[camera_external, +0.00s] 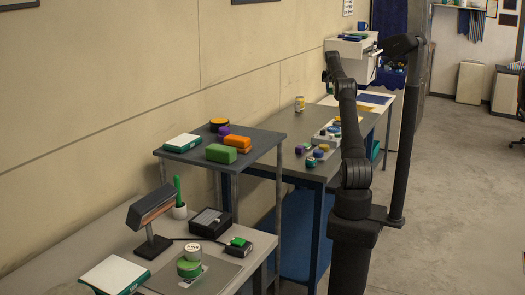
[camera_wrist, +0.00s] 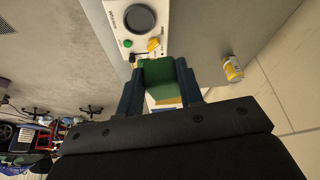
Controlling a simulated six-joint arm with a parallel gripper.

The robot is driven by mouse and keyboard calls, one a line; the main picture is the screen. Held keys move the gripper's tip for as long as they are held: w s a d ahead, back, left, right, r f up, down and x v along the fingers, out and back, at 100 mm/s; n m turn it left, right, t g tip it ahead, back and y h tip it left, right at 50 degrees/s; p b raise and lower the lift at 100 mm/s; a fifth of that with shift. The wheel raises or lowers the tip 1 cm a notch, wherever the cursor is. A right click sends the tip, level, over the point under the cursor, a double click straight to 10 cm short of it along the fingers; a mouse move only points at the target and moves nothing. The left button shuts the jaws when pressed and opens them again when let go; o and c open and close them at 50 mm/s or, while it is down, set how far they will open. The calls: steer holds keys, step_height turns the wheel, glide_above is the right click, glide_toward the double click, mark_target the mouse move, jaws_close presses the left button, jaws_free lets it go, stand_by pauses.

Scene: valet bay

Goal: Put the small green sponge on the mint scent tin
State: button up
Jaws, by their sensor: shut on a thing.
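My gripper (camera_wrist: 158,76) is shut on a green block, which looks like the small green sponge (camera_wrist: 158,70). In the external view my gripper (camera_external: 328,78) is raised above the far bench, and a bit of green shows at it. Several small round tins (camera_external: 310,161) in purple, green, white, yellow and blue stand on the near end of that bench. A white-lidded tin and a green tin (camera_external: 190,267) are together on the grey mat of the near table. I cannot read any label, so I cannot tell which tin is mint.
A white device (camera_wrist: 165,15) with a dark dial and yellow knob and a yellow can (camera_wrist: 232,68) are near my gripper in the wrist view. A raised shelf (camera_external: 195,157) holds several sponges. The near table carries a lamp (camera_external: 150,215) and black boxes (camera_external: 210,222).

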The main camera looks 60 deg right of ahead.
steer(key=shift+r, duration=0.7)
steer(key=w+a+r+n+t+y, duration=0.15)
steer(key=w+a+n, duration=0.45)
steer(key=w+a, duration=2.15)
steer(key=w+a+n+t+y, duration=0.15)
steer(key=w+a, duration=0.25)
steer(key=a, duration=0.9)
steer(key=w+a+n+h, duration=0.1)
steer(key=w+a+n, duration=0.25)
steer(key=a, duration=0.95)
steer(key=w+a+n+y, duration=0.1)
steer(key=w+a, duration=0.3)
steer(key=a, duration=0.8)
steer(key=s+a+n+y, duration=0.1)
steer(key=s+a+n, duration=0.2)
steer(key=a, duration=1.6)
steer(key=n+y, duration=0.4)
steer(key=n, duration=0.5)
glide_above(195, 247)
steer(key=s, duration=0.1)
steer(key=shift+g, duration=0.4)
steer(key=f, duration=0.8)
steer(key=d+f, duration=0.1)
steer(key=f, duration=0.4)
steer(key=shift+f, duration=1.95)
